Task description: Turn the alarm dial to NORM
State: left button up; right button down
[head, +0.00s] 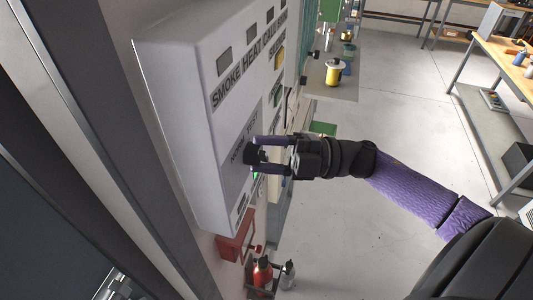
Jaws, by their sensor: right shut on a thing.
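The alarm panel (180,130) is a pale grey box on the wall at the left, seen at a steep angle. It carries the words SMOKE, HEAT and others in its upper part. The alarm dial (249,152) is a black knob on its lower face, beside lettering that includes TEST and a partly covered word that looks like NORM. My right gripper (262,155) reaches in from the right and is shut on the dial, one purple finger above it and one below. The fingers partly hide the dial, and its pointer cannot be made out. My left gripper is not in view.
A green light shows just below the gripper. A red box (236,247) and a red extinguisher (262,273) are below. The floor at right is open, with a workbench beyond.

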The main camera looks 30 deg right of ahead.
jog(key=shift+r+n+g, duration=0.1)
jog(key=shift+n+g, duration=0.4)
jog(key=shift+n, duration=0.6)
jog(key=shift+h, duration=0.3)
jog(key=shift+c, duration=0.8)
grip_release()
jog(key=shift+d, duration=0.1)
jog(key=b+v, duration=0.2)
jog(key=v, duration=0.7)
jog(key=shift+s+d, duration=0.2)
jog(key=shift+d, duration=0.15)
